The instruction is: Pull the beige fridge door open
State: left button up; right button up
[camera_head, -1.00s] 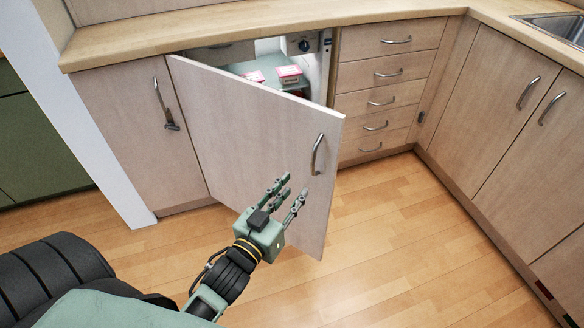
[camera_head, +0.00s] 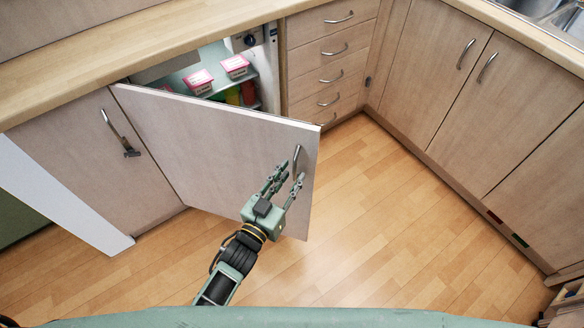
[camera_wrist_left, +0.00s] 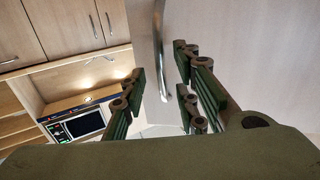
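The beige fridge door (camera_head: 220,150) stands partly open, hinged at its left side, with its free edge swung out into the room. Its metal handle (camera_head: 296,162) is near the free edge. My left gripper (camera_head: 285,180) is open, with its fingers just below the handle in the head view. In the left wrist view the handle (camera_wrist_left: 161,50) shows between and beyond the spread fingers of the gripper (camera_wrist_left: 160,95); I see no grip on it. My right gripper is not in view.
Inside the fridge are pink-and-white boxes (camera_head: 235,66) on a shelf. A drawer stack (camera_head: 330,65) stands right of the opening, with cupboards (camera_head: 495,90) further right. Wooden floor (camera_head: 390,220) is clear right of the door.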

pick_arm(q)
jog(key=shift+x, duration=1.45)
jog(key=shift+a, duration=0.1)
jog(key=shift+c, duration=0.5)
grip_shut()
